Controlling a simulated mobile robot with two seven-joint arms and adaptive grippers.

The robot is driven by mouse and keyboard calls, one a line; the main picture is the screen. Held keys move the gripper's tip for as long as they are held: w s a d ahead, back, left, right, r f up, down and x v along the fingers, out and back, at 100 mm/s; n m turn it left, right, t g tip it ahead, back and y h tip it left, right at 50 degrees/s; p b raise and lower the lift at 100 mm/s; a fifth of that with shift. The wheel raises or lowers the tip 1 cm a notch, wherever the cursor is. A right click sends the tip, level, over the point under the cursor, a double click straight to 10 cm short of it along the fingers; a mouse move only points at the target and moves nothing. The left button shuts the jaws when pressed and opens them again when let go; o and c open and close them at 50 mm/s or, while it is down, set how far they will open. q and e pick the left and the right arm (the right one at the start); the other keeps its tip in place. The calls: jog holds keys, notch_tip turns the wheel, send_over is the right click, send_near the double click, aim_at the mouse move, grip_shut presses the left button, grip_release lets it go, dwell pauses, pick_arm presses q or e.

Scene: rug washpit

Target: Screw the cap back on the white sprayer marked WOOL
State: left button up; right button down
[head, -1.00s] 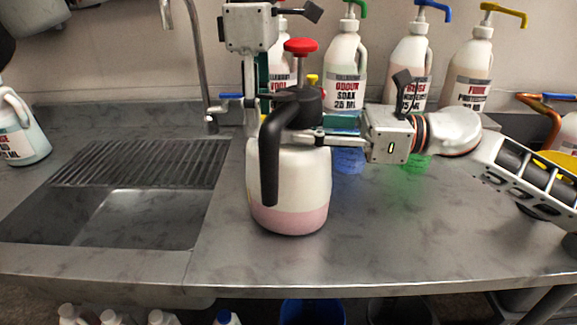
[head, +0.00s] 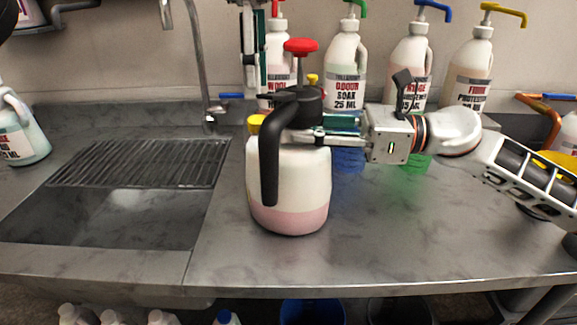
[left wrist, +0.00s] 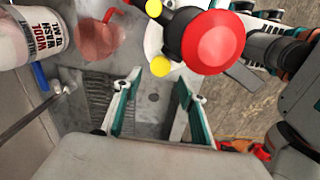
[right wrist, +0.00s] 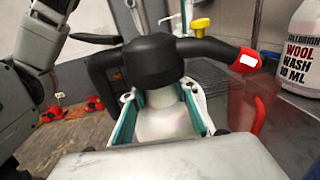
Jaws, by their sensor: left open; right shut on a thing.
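The white sprayer (head: 300,175) stands upright on the counter, with pink liquid low in it. I see no WOOL mark on its visible side. Its black pump head (head: 300,108), with a red knob (head: 301,46) and a long handle, sits over the neck; I cannot tell if it is screwed tight. My right gripper (head: 325,137) is shut on the sprayer just below the black head; the right wrist view shows its fingers (right wrist: 168,115) either side of the white neck. My left gripper (head: 254,85) is open and empty, above and behind the sprayer; its spread fingers (left wrist: 155,100) show in the left wrist view.
Several pump bottles stand along the back wall, including a WOOL bottle (head: 278,65) with a red pump. A sink with a drain grate (head: 145,163) and a tap (head: 205,70) lie left. The front right counter (head: 400,240) is clear. A yellow piece (head: 256,122) shows beside the sprayer.

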aim_at(259, 119)
pick_arm(q)
jog(key=shift+s+r+n, duration=0.1)
jog(key=shift+r+n, duration=0.3)
jog(key=shift+r, duration=0.45)
jog(key=shift+f, duration=4)
jog(key=c, duration=1.2)
jog(key=shift+o, duration=0.2)
jog(key=o, duration=1.3)
